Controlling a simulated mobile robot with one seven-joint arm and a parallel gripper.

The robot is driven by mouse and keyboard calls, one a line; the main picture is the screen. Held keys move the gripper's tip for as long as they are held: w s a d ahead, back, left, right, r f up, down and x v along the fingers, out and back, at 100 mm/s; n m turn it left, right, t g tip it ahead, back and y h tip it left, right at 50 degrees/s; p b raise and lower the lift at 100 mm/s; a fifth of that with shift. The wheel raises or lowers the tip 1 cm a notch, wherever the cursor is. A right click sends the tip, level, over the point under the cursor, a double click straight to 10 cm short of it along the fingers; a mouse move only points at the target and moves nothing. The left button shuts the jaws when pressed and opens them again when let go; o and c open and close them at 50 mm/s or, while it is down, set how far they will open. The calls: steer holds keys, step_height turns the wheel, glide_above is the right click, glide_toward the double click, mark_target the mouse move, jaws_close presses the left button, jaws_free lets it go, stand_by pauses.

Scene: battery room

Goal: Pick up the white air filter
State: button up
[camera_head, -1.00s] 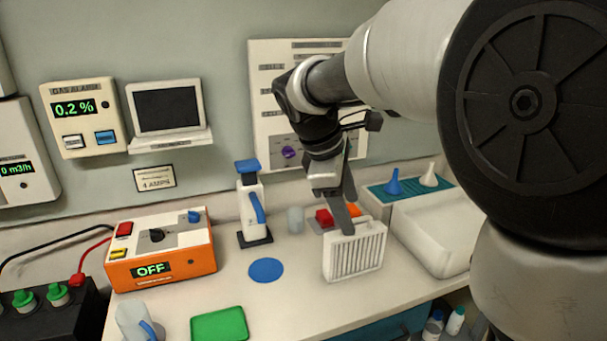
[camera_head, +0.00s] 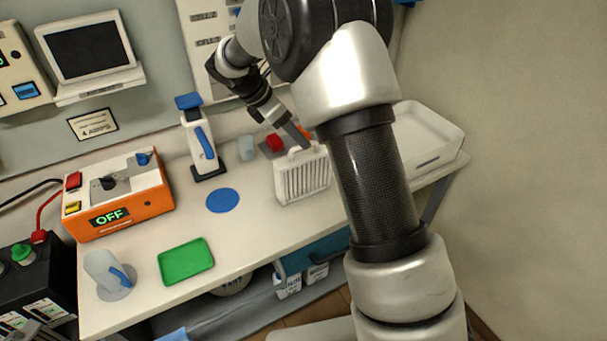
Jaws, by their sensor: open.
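The white air filter (camera_head: 303,181) stands upright on the bench, its ribbed face toward me and a handle on its top edge. My gripper (camera_head: 298,137) is just above the filter at its top handle, coming down from the upper left. Its jaws are open. The fingertips overlap the top of the filter in this view, and I cannot tell whether they touch it or straddle the handle. My arm hides what is right of the filter.
A blue disc (camera_head: 222,200) and a green tray (camera_head: 186,262) lie left of the filter. A white bin (camera_head: 428,135) is at right.

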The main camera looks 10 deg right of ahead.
glide_above(304, 170)
steer(key=w, duration=0.3)
steer(key=shift+s+d+f, duration=0.1)
steer(key=shift+s+f, duration=0.05)
steer(key=shift+f, duration=1.4)
steer(key=shift+s+d+f, duration=0.1)
steer(key=shift+f, duration=1.4)
steer(key=shift+r, duration=0.1)
jaws_close()
